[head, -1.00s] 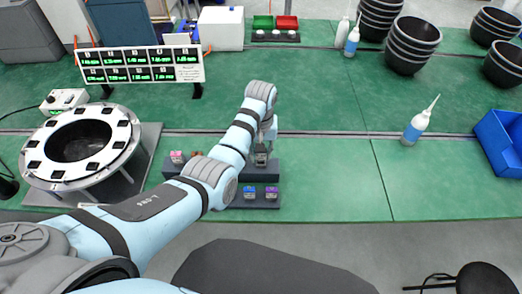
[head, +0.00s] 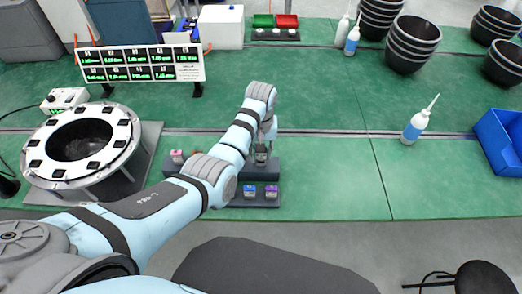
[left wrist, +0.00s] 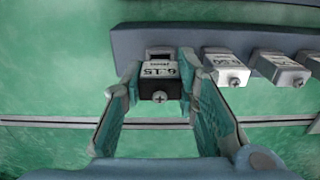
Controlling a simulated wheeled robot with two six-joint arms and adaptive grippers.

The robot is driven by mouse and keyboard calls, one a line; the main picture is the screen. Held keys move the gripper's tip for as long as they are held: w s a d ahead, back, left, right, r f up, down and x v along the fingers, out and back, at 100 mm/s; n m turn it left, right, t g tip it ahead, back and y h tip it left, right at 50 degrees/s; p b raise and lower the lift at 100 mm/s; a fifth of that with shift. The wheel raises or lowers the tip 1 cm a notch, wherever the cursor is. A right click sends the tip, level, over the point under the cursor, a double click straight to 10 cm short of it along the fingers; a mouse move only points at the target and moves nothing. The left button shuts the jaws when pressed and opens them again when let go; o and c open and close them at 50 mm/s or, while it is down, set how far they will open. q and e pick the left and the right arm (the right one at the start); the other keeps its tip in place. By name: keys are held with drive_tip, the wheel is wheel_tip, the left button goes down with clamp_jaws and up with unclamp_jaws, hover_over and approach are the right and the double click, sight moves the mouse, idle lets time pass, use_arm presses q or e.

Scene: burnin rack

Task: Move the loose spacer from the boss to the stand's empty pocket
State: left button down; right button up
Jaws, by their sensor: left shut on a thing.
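My left gripper (head: 262,150) is at the dark grey stepped stand (head: 268,167). In the left wrist view its two fingers (left wrist: 158,100) are shut on the spacer (left wrist: 158,88), a small block with a light labelled top and a dark front with a screw. The spacer is at the edge of the stand (left wrist: 190,38), with a dark opening (left wrist: 158,51) just behind it. I cannot tell whether it is fully seated. The boss (head: 113,148), a white slotted ring around a dark bore, stands at the left. My right gripper is not in view.
Other spacers (left wrist: 225,66) sit along the stand; a pink one (head: 178,156), a blue one (head: 249,190) and a purple one (head: 271,191) show in the head view. A readout board (head: 140,64) stands behind. A bottle (head: 419,122) stands right; the green bench between is clear.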

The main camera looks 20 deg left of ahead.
use_arm(q)
drive_tip(key=shift+f+b, duration=0.6)
drive_tip(key=shift+f, duration=0.45)
drive_tip(key=c, duration=1.2)
unclamp_jaws()
drive_tip(key=shift+r, duration=0.15)
wheel_tip(320, 180, up, 7)
drive_tip(key=shift+r, duration=0.2)
drive_tip(key=shift+f, duration=0.15)
